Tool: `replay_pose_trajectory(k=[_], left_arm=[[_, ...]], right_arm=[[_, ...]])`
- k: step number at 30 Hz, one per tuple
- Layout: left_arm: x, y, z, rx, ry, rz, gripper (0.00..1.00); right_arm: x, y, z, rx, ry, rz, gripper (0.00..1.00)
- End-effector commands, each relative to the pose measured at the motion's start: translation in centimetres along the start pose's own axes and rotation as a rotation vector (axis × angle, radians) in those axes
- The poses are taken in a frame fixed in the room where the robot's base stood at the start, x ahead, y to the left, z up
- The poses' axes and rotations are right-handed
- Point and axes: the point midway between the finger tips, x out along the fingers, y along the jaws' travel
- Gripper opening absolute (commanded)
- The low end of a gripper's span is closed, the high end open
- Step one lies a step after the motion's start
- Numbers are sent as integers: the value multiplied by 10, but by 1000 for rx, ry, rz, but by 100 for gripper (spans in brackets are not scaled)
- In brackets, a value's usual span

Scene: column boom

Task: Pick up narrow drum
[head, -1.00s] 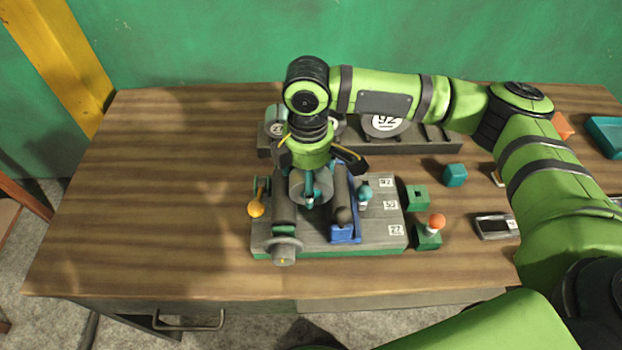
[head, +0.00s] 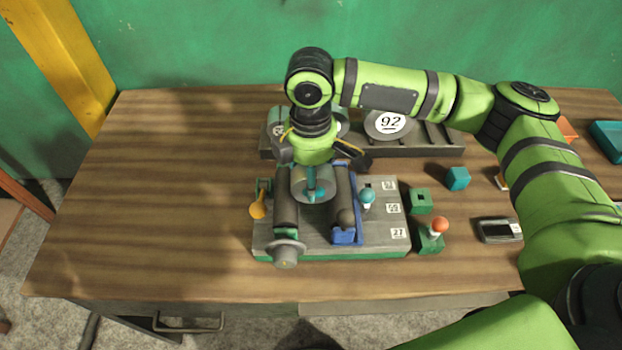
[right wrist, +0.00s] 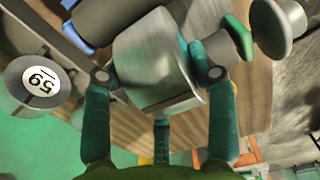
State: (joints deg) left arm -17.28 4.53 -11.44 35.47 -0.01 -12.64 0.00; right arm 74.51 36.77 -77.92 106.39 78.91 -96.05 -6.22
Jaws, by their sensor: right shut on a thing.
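The narrow drum (head: 326,186) is a short grey metal cylinder. My right gripper (head: 313,180) is above the machine base and shut on it. In the right wrist view the drum (right wrist: 150,62) sits between the two teal fingers, which press on its sides. In the head view it is over the far part of the two dark rollers (head: 286,205). I cannot tell the gap under it. The grey base (head: 385,238) has number labels on its right side. My left gripper is not in view.
A dark rack (head: 425,150) at the back holds a drum (head: 385,124) labelled 92. Levers with a teal knob (head: 367,196) and an orange knob (head: 439,224) stand to the right. A teal cube (head: 457,178) and a grey device (head: 498,230) lie further right. The table's left side is clear.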

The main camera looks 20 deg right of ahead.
Motion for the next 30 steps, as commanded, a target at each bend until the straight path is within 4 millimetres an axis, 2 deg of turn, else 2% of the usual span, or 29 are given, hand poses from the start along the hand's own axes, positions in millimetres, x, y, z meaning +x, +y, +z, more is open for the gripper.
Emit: replay_pose_trajectory(k=[4,12,18,24,30], left_arm=[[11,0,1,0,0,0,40],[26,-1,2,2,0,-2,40],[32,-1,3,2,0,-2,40],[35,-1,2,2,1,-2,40],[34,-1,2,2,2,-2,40]], right_arm=[[-26,1,-1,-1,5,6,19],[-61,6,65,6,2,5,19],[-83,7,99,3,2,4,19],[-93,8,115,1,2,3,19],[-95,8,117,0,1,2,19]])
